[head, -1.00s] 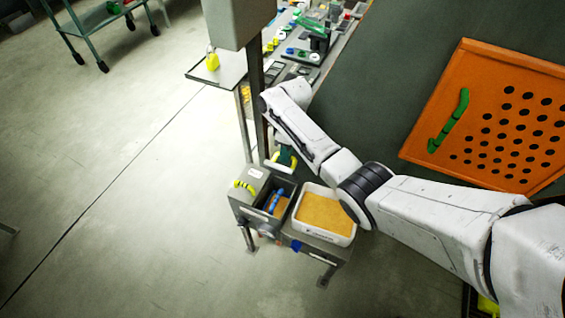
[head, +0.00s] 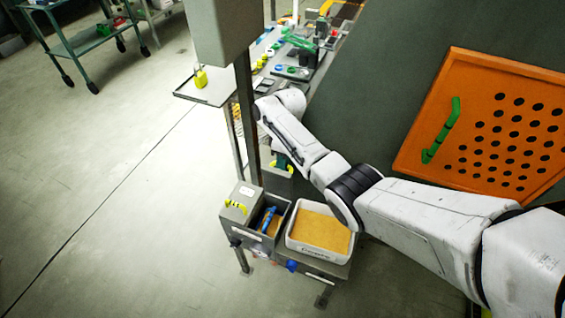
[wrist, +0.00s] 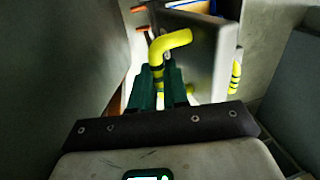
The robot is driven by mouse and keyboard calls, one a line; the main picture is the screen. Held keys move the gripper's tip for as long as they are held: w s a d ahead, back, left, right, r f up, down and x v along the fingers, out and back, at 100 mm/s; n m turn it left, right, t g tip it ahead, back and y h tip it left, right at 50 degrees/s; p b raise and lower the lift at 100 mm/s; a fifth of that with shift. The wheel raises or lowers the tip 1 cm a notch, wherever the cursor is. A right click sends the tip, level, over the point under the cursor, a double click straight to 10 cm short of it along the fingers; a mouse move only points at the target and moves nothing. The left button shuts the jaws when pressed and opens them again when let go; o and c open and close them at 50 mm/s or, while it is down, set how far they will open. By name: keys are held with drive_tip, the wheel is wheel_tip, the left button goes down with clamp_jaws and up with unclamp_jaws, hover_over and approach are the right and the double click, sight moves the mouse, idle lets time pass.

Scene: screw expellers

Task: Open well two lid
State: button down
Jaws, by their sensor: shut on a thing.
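The grey two-well box (head: 268,243) stands low on a stand below my arm. A yellow handle with dark bands (head: 236,206) sits on its left part; it also shows at the right in the wrist view (wrist: 235,77). A second yellow handle (wrist: 170,42) stands out from a grey panel (wrist: 210,60), which looks like a lid. My gripper (wrist: 160,78) has its green fingers shut on this second handle. In the head view my gripper (head: 283,163) is partly hidden behind my arm. Which handle belongs to well two, I cannot tell.
An open compartment holds a blue item (head: 267,219). A white tray of orange-brown material (head: 320,232) stands to its right. A grey post (head: 246,115) rises close behind. An orange perforated panel with a green handle (head: 441,130) is at right.

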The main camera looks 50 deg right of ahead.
drive_tip(key=c, duration=1.1)
unclamp_jaws()
drive_tip(key=shift+s+f, duration=0.3)
drive_tip(key=shift+w+r, duration=0.1)
drive_tip(key=shift+r, duration=0.2)
wheel_tip(320, 180, up, 2)
drive_tip(key=shift+r+p, duration=0.15)
drive_tip(key=shift+p, duration=0.2)
drive_tip(key=shift+s+a+r+p, duration=0.65)
drive_tip(key=shift+s+r+p, duration=1.05)
drive_tip(key=shift+s, duration=0.55)
drive_tip(key=shift+s+a+r+p, duration=0.7)
drive_tip(key=shift+s+r+p, duration=1)
drive_tip(key=shift+s, duration=0.6)
drive_tip(key=shift+s+a+r+p, duration=0.65)
drive_tip(key=shift+s+r+p, duration=1.05)
drive_tip(key=shift+s, duration=0.55)
drive_tip(key=shift+c, duration=0.2)
